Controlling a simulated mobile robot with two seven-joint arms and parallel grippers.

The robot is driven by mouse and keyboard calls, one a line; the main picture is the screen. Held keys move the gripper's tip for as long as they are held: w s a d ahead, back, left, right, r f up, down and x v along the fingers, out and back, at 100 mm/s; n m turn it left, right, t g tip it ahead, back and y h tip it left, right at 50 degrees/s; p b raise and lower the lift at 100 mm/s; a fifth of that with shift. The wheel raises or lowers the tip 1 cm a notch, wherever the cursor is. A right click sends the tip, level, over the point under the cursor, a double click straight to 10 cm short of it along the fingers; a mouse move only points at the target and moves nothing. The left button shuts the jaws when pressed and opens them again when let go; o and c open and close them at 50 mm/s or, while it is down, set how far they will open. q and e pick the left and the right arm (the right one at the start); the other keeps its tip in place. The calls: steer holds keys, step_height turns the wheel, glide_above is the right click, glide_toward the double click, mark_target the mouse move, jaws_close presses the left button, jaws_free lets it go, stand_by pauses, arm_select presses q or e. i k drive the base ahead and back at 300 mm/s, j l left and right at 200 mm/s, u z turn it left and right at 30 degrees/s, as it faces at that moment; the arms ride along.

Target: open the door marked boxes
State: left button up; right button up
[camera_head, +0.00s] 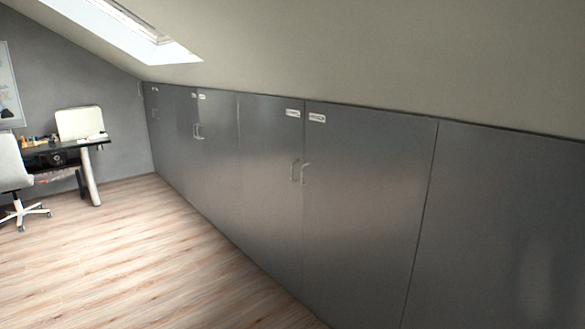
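A row of flat grey cupboard doors runs along the low wall under the sloped ceiling, and all look shut. Small white labels sit at the top corners of some doors. Their lettering is too small to read, so I cannot tell which is marked boxes. One labelled door (365,200) is at the right of the middle, with its label (317,118) at its top left and a handle (305,172) at its left edge. The door to its left (268,180) has a label (292,113) and a handle (294,170) at its right edge. Neither gripper is in view.
Farther doors (172,140) carry labels and paired handles (198,131). A plain grey panel (500,235) is at the right. A desk (85,145) and white chair (15,175) stand at the far left. The wooden floor (130,260) is clear. The ceiling slopes low above the doors.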

mark_target(367, 172)
steer(key=i+j, duration=0.25)
steer(key=i, duration=0.15)
steer(key=i+j, duration=0.25)
steer(key=i, duration=0.2)
steer(key=i+j, duration=0.25)
steer(key=i, duration=0.15)
steer(key=j+u, duration=0.05)
